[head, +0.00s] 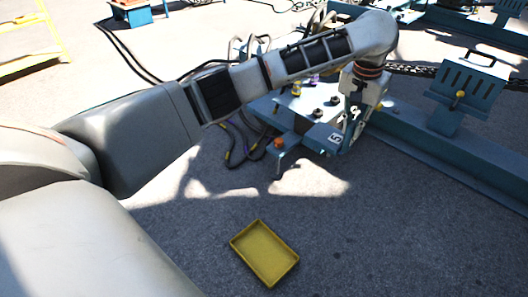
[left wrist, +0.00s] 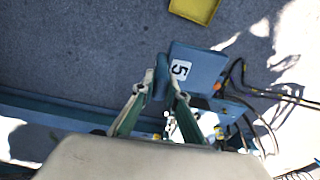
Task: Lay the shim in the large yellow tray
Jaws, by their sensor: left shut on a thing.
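The large yellow tray (head: 264,254) lies empty on the ground at the lower middle of the head view. Part of it also shows at the top of the left wrist view (left wrist: 195,9). My left gripper (head: 350,130) is beside the blue machine base, beyond and to the right of the tray. In the left wrist view my left gripper (left wrist: 160,88) is shut on a small blue-grey piece, which I take to be the shim (left wrist: 160,68). The piece sits close to the plate marked 5; I cannot tell whether they touch. My right gripper is not in view.
The blue machine base (head: 290,118) carries bolts, a plate marked 5 (left wrist: 198,70) and cables (head: 232,150). A long blue beam (head: 450,155) with a raised bracket (head: 465,88) runs right. The ground around the tray is clear.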

